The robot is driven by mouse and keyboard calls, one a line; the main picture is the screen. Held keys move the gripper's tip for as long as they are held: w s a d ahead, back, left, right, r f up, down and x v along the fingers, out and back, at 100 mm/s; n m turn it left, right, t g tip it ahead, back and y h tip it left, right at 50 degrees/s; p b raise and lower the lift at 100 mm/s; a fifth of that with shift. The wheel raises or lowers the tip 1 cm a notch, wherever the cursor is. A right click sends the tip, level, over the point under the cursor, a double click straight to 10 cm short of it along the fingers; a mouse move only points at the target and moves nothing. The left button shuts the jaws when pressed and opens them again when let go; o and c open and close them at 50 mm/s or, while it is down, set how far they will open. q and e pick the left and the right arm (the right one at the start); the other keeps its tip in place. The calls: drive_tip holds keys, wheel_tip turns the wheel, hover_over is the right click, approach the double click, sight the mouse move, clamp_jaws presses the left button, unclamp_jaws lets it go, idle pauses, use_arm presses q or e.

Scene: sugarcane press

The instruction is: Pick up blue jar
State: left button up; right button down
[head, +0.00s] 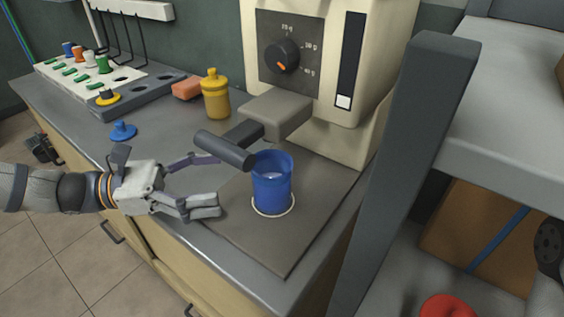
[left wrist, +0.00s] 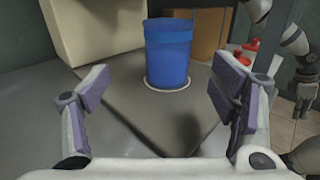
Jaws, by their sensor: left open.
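The blue jar (head: 271,184) stands upright on a white ring (head: 288,207) on the dark mat under the machine's spout. It also shows in the left wrist view (left wrist: 168,55), ahead of and centred between my fingers. My left gripper (head: 213,183) is open and empty, to the left of the jar in the head view and apart from it. In the left wrist view my left gripper (left wrist: 158,97) has its two padded fingers spread wide.
The cream machine (head: 330,75) with a dial stands behind the jar, its grey handle (head: 225,149) reaching out at the jar's upper left. A yellow bottle (head: 216,97), orange block (head: 187,88) and blue lid (head: 123,131) lie further left. A grey post (head: 405,170) rises at right.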

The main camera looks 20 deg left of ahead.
sight(272, 178)
use_arm(q)
drive_tip(key=d, duration=0.2)
drive_tip(key=d+b, duration=0.1)
drive_tip(key=shift+w+d+f, duration=0.2)
drive_tip(key=shift+d+f, duration=0.15)
drive_tip(key=shift+d, duration=0.05)
drive_tip(key=x, duration=0.3)
drive_tip(key=b+x, duration=0.1)
drive_tip(key=x, duration=0.3)
drive_tip(key=shift+a+r, duration=0.1)
drive_tip(key=shift+r, duration=0.15)
drive_tip(key=c, duration=1.5)
drive_tip(key=shift+r, duration=0.1)
drive_tip(key=shift+c, duration=1.2)
use_arm(e)
drive_tip(key=shift+g, duration=0.5)
drive_tip(key=s+f, duration=0.2)
drive_tip(key=s, duration=0.1)
drive_tip(key=shift+f, duration=0.3)
